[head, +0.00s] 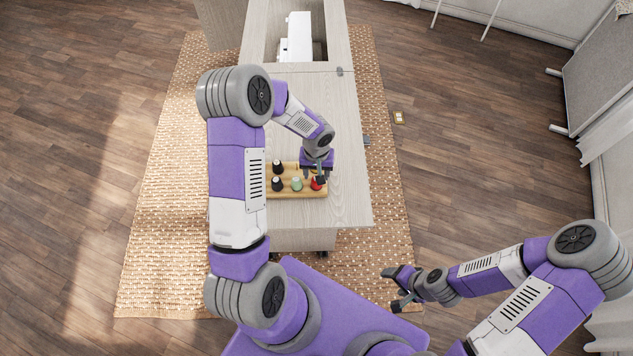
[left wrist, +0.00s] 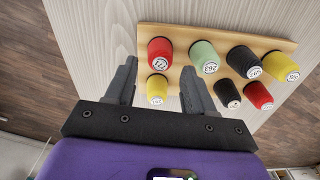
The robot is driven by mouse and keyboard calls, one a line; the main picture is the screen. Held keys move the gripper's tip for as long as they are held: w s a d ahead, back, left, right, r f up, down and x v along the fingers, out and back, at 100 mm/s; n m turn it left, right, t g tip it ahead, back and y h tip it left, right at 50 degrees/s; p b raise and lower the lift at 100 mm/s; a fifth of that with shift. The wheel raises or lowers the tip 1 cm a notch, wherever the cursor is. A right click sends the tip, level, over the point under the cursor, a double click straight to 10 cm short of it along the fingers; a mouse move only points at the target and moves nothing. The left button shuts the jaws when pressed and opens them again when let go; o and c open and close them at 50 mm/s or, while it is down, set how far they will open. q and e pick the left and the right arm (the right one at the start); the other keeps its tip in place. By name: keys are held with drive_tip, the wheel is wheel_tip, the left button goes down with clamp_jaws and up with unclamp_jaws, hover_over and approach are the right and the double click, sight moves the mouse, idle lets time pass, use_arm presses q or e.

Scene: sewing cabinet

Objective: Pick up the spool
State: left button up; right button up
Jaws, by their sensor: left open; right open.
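Several thread spools stand on a light wooden rack (head: 290,195) at the near end of the cabinet top. In the left wrist view the rack (left wrist: 225,40) carries a red spool (left wrist: 160,52), a green spool (left wrist: 204,55), black spools (left wrist: 243,60), a yellow spool at the right (left wrist: 283,76) and another red one (left wrist: 258,95). A yellow spool (left wrist: 157,88) shows between the open fingers of my left gripper (left wrist: 159,66), with the red spool just past the fingertips. My left gripper is over the rack's right end in the head view. My right gripper (head: 391,290) is open and empty, away from the cabinet.
The pale wooden cabinet top (head: 345,200) is bare right of the rack. A white machine (head: 298,38) sits in the recess at the far end. A woven rug (head: 165,200) lies under the cabinet. A small object (head: 398,117) lies at the rug's right edge.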

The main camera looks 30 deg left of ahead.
use_arm(q)
wheel_tip(320, 180, down, 6)
drive_tip(key=shift+r, duration=0.1)
drive_tip(key=shift+s, duration=0.1)
drive_tip(key=c, duration=0.8)
wheel_tip(320, 180, up, 10)
drive_tip(key=shift+r+p, duration=0.1)
drive_tip(key=shift+p, duration=0.3)
